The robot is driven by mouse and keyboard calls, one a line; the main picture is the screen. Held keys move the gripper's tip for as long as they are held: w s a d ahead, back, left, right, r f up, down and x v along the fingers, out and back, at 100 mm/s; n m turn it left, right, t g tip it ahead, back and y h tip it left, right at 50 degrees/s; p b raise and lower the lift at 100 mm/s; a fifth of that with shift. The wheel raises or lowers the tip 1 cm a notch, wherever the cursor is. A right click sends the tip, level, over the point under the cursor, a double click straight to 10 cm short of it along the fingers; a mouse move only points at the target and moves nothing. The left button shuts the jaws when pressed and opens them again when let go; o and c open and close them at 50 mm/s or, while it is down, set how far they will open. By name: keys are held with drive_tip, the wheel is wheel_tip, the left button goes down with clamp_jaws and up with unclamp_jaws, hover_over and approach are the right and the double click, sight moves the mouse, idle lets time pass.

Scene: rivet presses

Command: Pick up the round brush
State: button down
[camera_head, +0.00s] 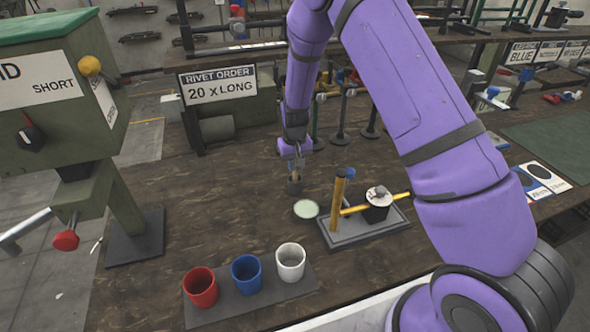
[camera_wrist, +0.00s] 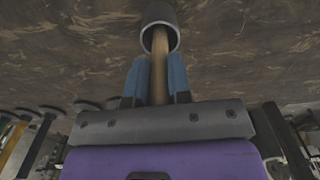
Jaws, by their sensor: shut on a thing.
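My gripper (camera_head: 297,163) is over the middle of the bench, pointing down. In the wrist view its two blue fingers (camera_wrist: 157,82) are shut on a light wooden handle (camera_wrist: 160,62), which I take to be the round brush. The handle's far end runs into a dark grey cylinder (camera_wrist: 160,22) with a round rim. The cylinder also shows below the fingers in the head view (camera_head: 295,187). The bristles are hidden, and I cannot tell whether the cylinder is a holder or part of the brush, or whether it touches the bench.
A small dish (camera_head: 306,209) with pale contents sits just below the gripper. A grey-based fixture (camera_head: 366,232) with yellow rods stands to its right. Red (camera_head: 200,288), blue (camera_head: 247,274) and white (camera_head: 290,262) cups stand in front. A green press (camera_head: 62,110) is at left.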

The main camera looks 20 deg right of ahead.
wheel_tip(320, 180, up, 10)
idle(0.5)
idle(1.6)
drive_tip(key=s, duration=1.1)
wheel_tip(320, 180, down, 7)
drive_tip(key=shift+f, duration=0.55)
idle(2.1)
wheel_tip(320, 180, up, 7)
idle(1.0)
